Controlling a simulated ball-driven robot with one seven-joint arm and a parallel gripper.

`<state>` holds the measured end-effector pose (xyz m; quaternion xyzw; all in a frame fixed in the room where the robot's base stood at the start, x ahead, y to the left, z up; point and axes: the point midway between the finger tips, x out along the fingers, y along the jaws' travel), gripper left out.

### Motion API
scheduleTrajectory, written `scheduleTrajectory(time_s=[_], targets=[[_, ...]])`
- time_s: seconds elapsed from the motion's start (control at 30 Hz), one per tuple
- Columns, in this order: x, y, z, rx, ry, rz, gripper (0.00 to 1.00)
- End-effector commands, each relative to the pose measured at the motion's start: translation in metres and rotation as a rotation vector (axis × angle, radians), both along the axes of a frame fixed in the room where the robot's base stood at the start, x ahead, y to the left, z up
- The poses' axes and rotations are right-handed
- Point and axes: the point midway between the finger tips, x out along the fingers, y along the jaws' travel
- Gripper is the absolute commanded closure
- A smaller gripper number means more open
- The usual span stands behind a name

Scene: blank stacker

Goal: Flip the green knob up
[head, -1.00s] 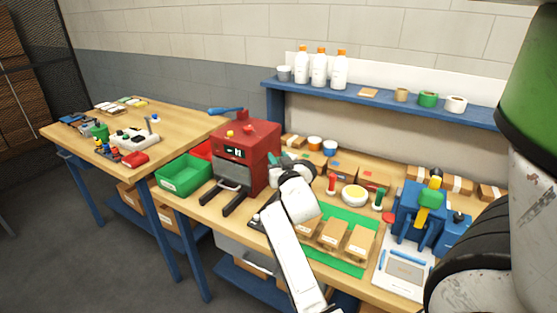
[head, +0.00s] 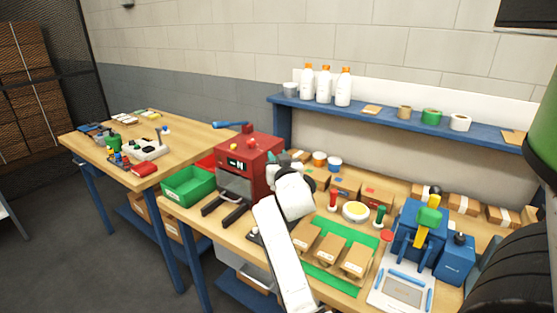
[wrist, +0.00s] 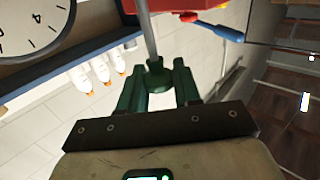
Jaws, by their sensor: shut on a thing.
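The dark green knob (wrist: 158,76) sits at the end of a grey rod in the wrist view. My gripper (wrist: 158,88) has its two dark green fingers on either side of the knob and is shut on it. The rod runs up out of the picture, passing in front of the red machine (wrist: 175,6). In the head view my gripper (head: 274,161) is at the right side of the red machine (head: 247,155). The knob cannot be made out there, where my wrist and the machine crowd it.
The machine's blue handle (head: 229,124) sticks out at its upper left. Green bin (head: 188,186) stands left of it. Boxes on a green mat (head: 340,235) and a blue press (head: 420,232) are on the right. A blue shelf (head: 390,114) with white bottles (head: 343,87) hangs behind.

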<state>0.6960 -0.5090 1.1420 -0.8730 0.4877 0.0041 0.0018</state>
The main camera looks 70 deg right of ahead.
Motion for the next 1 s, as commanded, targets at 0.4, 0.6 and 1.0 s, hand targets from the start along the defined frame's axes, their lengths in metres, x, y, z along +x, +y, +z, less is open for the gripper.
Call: scheduleTrajectory(time_s=[0.4, 0.6, 1.0], targets=[[0.0, 0.0, 0.006, -0.011, -0.008, 0.001, 0.46], [-0.002, 0.004, 0.003, -0.009, -0.005, 0.001, 0.46], [-0.036, 0.06, 0.001, -0.01, -0.005, 0.002, 0.46]])
